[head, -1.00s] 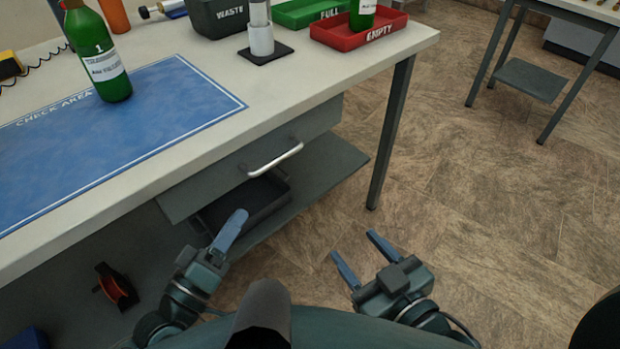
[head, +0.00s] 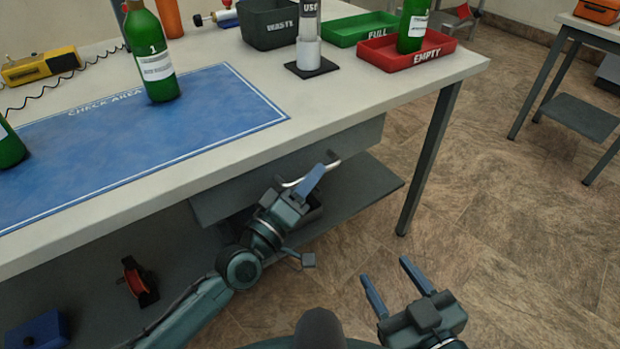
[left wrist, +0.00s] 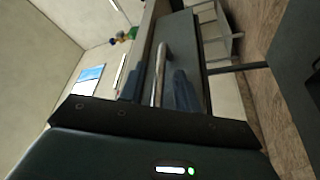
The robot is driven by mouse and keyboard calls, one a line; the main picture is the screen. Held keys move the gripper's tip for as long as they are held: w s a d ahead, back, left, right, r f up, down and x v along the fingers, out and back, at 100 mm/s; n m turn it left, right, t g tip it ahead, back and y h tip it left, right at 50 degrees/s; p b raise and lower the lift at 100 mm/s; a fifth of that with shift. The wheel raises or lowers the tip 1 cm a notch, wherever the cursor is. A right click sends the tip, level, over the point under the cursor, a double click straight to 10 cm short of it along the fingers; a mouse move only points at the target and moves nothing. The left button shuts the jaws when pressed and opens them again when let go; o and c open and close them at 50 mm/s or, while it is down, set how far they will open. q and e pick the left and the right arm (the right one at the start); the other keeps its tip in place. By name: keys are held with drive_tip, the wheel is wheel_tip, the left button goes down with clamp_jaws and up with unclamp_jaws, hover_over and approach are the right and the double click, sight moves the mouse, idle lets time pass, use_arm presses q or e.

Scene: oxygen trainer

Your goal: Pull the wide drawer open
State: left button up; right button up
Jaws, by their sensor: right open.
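The wide drawer (head: 225,198) is a grey front under the white tabletop and looks shut. Its silver bar handle (head: 288,184) is partly hidden by my left gripper (head: 318,172). The left wrist view shows the handle (left wrist: 161,72) running between the two blue fingers of the left gripper (left wrist: 158,90). The fingers stand apart, with gaps beside the bar, and do not look closed on it. My right gripper (head: 394,286) is open and empty over the floor, right of the drawer and away from it.
The workbench (head: 470,66) carries green bottles (head: 156,60), a red tray (head: 383,58), a green tray (head: 350,30) and a waste bin (head: 270,25). A lower shelf (head: 365,190) lies under the drawer. A table leg (head: 428,160) stands right of it.

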use_arm(q)
drive_tip(key=shift+w+d, duration=0.1)
drive_tip(key=shift+w, duration=0.05)
clamp_jaws()
idle(0.6)
